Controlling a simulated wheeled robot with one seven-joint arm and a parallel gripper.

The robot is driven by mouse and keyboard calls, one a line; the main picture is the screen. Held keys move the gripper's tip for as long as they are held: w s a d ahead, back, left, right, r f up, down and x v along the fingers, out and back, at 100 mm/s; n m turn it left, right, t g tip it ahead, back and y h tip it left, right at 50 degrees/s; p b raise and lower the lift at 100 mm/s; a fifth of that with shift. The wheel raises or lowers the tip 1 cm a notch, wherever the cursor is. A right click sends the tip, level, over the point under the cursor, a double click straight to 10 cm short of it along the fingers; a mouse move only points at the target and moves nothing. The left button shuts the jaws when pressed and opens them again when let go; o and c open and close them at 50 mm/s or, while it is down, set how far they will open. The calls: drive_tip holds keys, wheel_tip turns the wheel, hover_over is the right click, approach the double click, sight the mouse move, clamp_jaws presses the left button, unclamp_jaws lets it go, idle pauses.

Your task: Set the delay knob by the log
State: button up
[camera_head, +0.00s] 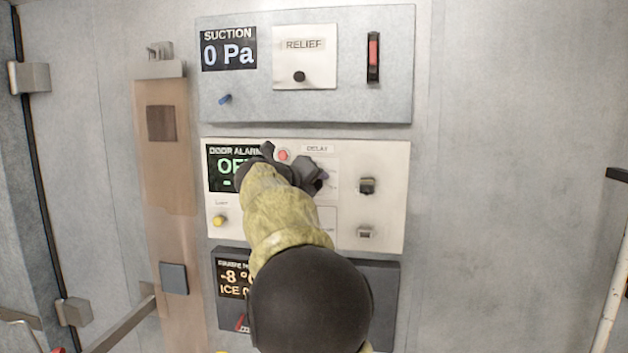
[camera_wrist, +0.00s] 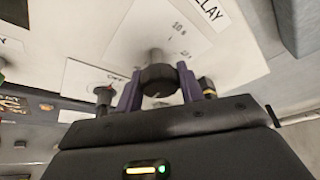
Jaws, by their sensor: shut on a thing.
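The delay knob (camera_wrist: 158,78) is a dark round knob on a white plate with small scale marks, beside a DELAY label (camera_wrist: 211,8). My gripper (camera_wrist: 160,88) has its two purple fingers on either side of the knob, shut on it. In the head view the DELAY label (camera_head: 317,149) shows on the white door alarm panel (camera_head: 390,205), but my gripper and arm hide the knob. The dark display (camera_head: 222,165) reads DOOR ALARM, with green text starting "OF" partly covered. I cannot make out a readable log in either view.
Above is a grey panel (camera_head: 300,106) with a SUCTION display, a RELIEF plate and a red-marked switch. A dark panel (camera_head: 385,290) with a temperature display lies below.

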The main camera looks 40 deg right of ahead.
drive_tip(key=shift+f+m+y, duration=0.15)
drive_tip(key=shift+m+y, duration=0.15)
drive_tip(key=shift+m, duration=0.2)
drive_tip(key=o, duration=1)
drive_tip(key=shift+a, duration=0.1)
drive_tip(key=b+v, duration=0.5)
drive_tip(key=v, duration=1.2)
drive_tip(key=shift+s, duration=0.2)
